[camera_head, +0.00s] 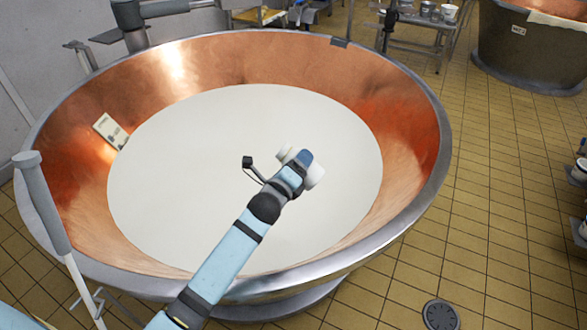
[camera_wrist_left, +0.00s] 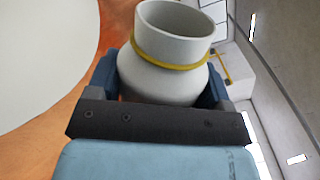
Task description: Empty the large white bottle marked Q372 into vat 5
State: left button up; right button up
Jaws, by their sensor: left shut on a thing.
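A large copper vat (camera_head: 405,115) with a steel rim fills much of the head view, with white liquid (camera_head: 190,170) inside. I cannot read a vat number on it. My left gripper (camera_head: 298,165) is over the liquid, shut on a white bottle (camera_head: 316,176), which is partly hidden behind the gripper. In the left wrist view the bottle (camera_wrist_left: 165,85) sits between the two fingers, its wide mouth open and uncapped, with a yellow ring round the neck. It looks tilted in the head view; no pouring stream shows. The mark Q372 is not visible. My right gripper is not in view.
A white card (camera_head: 111,131) is on the vat's inner left wall. A grey post (camera_head: 42,200) stands at the left rim. Another vat (camera_head: 525,45) is at the back right, near a metal table (camera_head: 420,20) with pots. The tiled floor (camera_head: 490,190) to the right is mostly clear.

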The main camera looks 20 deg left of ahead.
aim_at(292, 151)
pick_arm(q)
notch_tip(292, 151, up, 3)
jog(key=n+p, duration=0.3)
jog(key=shift+f+n, duration=0.15)
jog(key=shift+n, duration=0.25)
jog(key=shift+a+r+n+p, duration=0.15)
jog(key=shift+r+n+p, duration=0.35)
jog(key=shift+n+p, duration=0.25)
jog(key=shift+a+r+n+p, duration=0.3)
jog(key=shift+r+n+p, duration=0.45)
jog(key=shift+n+p, duration=0.45)
jog(key=shift+a+r+n+p, duration=0.3)
jog(key=shift+r+n+p, duration=0.3)
jog(key=shift+n, duration=0.45)
jog(key=shift+f, duration=0.1)
